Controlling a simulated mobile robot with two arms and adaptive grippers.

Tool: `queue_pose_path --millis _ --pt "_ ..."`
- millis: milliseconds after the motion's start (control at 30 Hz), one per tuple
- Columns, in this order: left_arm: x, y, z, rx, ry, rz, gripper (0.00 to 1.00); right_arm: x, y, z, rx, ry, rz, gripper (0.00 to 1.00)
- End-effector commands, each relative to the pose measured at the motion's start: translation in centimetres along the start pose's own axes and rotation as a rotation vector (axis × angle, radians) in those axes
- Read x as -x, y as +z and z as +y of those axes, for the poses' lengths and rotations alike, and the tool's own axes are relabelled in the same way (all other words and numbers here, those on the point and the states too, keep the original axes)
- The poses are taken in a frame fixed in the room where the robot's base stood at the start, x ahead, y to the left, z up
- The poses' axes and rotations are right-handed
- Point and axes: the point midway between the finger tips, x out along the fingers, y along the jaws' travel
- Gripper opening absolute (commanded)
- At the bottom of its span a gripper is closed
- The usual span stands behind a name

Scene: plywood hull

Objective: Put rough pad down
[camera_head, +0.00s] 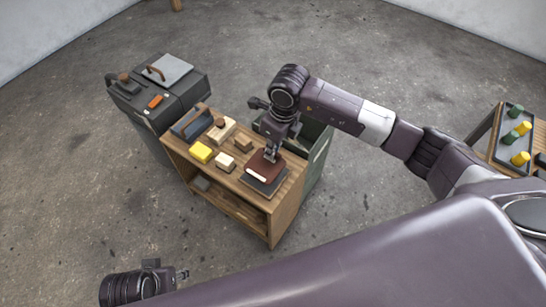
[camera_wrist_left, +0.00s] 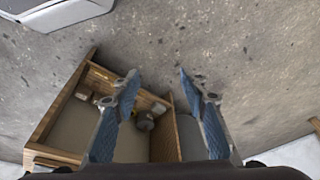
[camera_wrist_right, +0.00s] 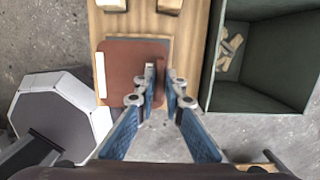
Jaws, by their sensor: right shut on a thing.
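The rough pad is a reddish-brown square (camera_head: 260,163) with a pale strip along one edge. It also shows in the right wrist view (camera_wrist_right: 122,66). It lies on or just above a dark grey slab (camera_head: 268,187) at the near right end of the wooden bench top (camera_head: 229,182); any gap cannot be seen. My right gripper (camera_head: 271,156) points down and is shut on the raised grip of the pad; its fingers also show in the right wrist view (camera_wrist_right: 160,77). My left gripper (camera_wrist_left: 158,90) is open and empty, away from the bench top in the head view (camera_head: 183,274).
A yellow block (camera_head: 200,152), several wooden blocks and a dark blue item (camera_head: 189,123) share the bench top. A green open bin (camera_head: 316,158) adjoins its right side. A dark cabinet (camera_head: 163,100) stands behind left. A tray of pegs (camera_head: 516,140) is far right.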

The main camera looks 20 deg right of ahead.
Motion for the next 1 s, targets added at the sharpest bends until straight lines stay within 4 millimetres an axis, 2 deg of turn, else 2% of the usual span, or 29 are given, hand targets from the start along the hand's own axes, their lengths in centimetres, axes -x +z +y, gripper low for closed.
queue_pose_path --millis 100,233,767,800,933,1000 --pt "1.1 -0.2 -0.1 0.001 -0.001 0.009 0.40 -2.1 -0.5 0.1 0.000 0.003 0.005 0.00" --pt "2.2 -0.4 -0.1 0.001 -0.002 0.014 0.40 -3.7 -0.7 0.1 0.000 0.003 0.004 0.00" --pt "3.1 -0.6 -0.1 0.002 -0.003 0.020 0.40 -4.2 -0.7 0.0 0.000 0.001 0.002 0.00" --pt "3.4 -0.7 -0.2 0.002 -0.003 0.023 0.40 -4.2 -0.7 0.0 0.000 0.001 0.002 0.12" --pt "3.4 -0.7 -0.2 0.003 -0.003 0.024 0.40 -4.1 -0.7 0.0 0.000 0.001 0.003 0.26" --pt "3.4 -0.7 -0.2 0.003 -0.003 0.024 0.40 -4.1 -0.7 0.0 0.000 0.001 0.003 0.27"
